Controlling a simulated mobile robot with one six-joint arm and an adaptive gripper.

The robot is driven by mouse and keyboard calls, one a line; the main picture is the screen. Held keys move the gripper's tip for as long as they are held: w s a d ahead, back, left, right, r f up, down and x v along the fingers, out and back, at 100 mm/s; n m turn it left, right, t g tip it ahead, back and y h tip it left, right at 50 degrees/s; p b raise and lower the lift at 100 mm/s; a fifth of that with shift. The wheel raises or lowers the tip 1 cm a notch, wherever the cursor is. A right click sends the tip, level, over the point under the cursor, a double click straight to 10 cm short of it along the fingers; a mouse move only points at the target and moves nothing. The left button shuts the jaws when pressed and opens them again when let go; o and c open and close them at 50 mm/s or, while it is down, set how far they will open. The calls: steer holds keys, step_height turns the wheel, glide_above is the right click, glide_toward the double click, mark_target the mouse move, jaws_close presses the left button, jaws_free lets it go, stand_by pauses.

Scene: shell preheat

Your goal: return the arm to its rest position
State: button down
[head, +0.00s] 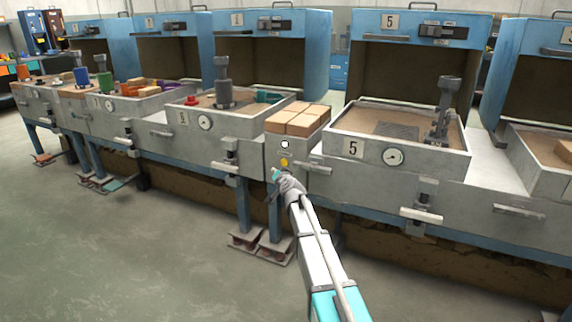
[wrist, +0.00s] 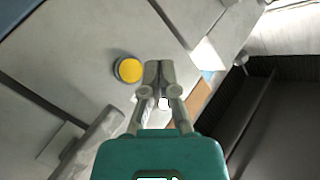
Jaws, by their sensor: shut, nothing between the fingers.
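My arm reaches from the bottom of the head view toward the front panel left of station 5. My gripper (head: 277,175) is at its end, small and partly hidden by my own wrist. In the wrist view my gripper (wrist: 158,65) has its fingertips together with nothing between them. A yellow round button (head: 284,162) is on the grey panel just above the gripper. The button also shows in the wrist view (wrist: 128,69), just left of the fingertips and apart from them in the picture. A white round lamp (head: 285,144) is above the button; the wrist view shows a white disc between the finger links.
Station 5 has a sand-filled box (head: 465,160) with a gauge (head: 393,157) and a grey post tool (head: 443,110). Tan blocks (head: 298,119) sit left of it. Handles (head: 313,166) stick out from the front. Foot pedals (head: 262,246) stand below. The floor (head: 110,260) at left is clear.

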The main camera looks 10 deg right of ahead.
stand_by(0.3)
steer(key=s+a+f+n+g+p, duration=0.1)
steer(key=s+f+n+g+p, duration=0.15)
steer(key=s, duration=0.45)
steer(key=s+a+f+n+g+y+p, duration=0.15)
steer(key=s+g, duration=0.25)
steer(key=s, duration=0.4)
steer(key=s+a+f+n+g+p, duration=0.1)
steer(key=s+g+p, duration=0.2)
steer(key=s, duration=0.4)
steer(key=s+d+r+g+h+p, duration=0.1)
steer(key=s+d+g+h+p, duration=0.15)
steer(key=s, duration=0.85)
steer(key=s+d+r+g+h+p, duration=0.1)
steer(key=s+d+g+h+p, duration=0.2)
steer(key=s, duration=0.8)
step_height(320, 180, up, 37)
steer(key=g+y+p, duration=0.1)
steer(key=p, duration=3.6)
steer(key=shift+w+a+f+n, duration=0.15)
steer(key=shift+w+f+n, duration=0.05)
steer(key=shift+w+n, duration=0.1)
